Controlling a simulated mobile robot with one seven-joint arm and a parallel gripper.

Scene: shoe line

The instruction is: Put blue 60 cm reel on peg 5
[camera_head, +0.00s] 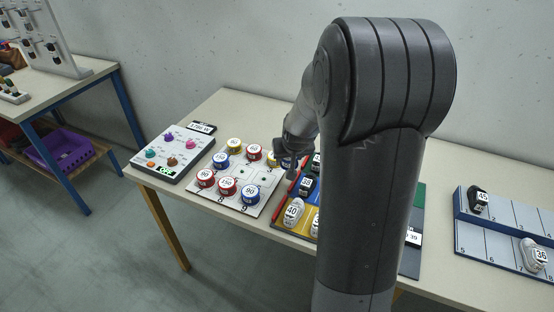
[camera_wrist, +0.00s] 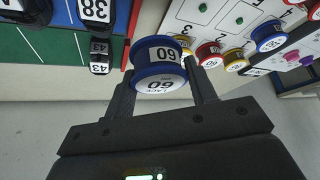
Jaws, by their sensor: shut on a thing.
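The blue reel (camera_wrist: 158,62), labelled 60, is between the two fingers of my gripper (camera_wrist: 160,84) in the wrist view. The gripper is shut on it and the labelled end faces the camera. In the head view my gripper (camera_head: 291,162) is at the right edge of the white peg board (camera_head: 226,206), and I cannot make out the held reel there. The board carries several yellow, red and blue reels. A bare green peg (camera_head: 241,169) shows near its middle. Bare green pegs (camera_wrist: 239,20) also show in the wrist view. I cannot read which peg is number 5.
A grey panel with coloured knobs (camera_head: 172,152) stands left of the board. Right of the board is a coloured shoe mat with several numbered shoes, including a white shoe (camera_head: 293,212). A blue-grey shoe rack (camera_head: 485,241) is further right. My arm hides part of the table.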

